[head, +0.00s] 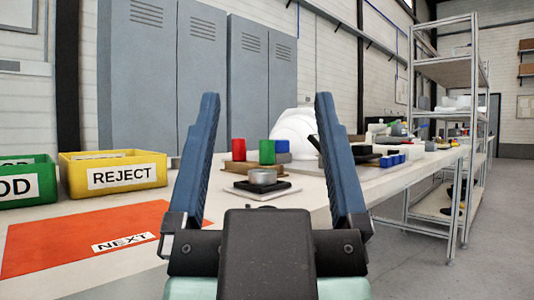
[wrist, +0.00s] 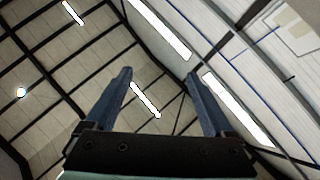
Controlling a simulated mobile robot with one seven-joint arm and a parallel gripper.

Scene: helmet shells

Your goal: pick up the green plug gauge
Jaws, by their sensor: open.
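The green plug gauge (head: 267,152) is a small green cylinder standing upright on a wooden block on the workbench in the head view. A red cylinder (head: 238,149) stands to its left and a blue one (head: 282,147) to its right. My gripper (head: 268,100) is open and empty, with its two blue fingers pointing up in the foreground. In the head view the green gauge shows between the fingers, farther back on the bench. In the wrist view my gripper (wrist: 158,75) points at the ceiling, and no gauge shows there.
A dark pad with a grey metal disc (head: 262,177) lies in front of the gauges. A white helmet shell (head: 296,130) stands behind them. A yellow REJECT bin (head: 112,172), a green bin (head: 25,181) and an orange NEXT mat (head: 85,236) are at left. Metal shelving (head: 446,75) stands at right.

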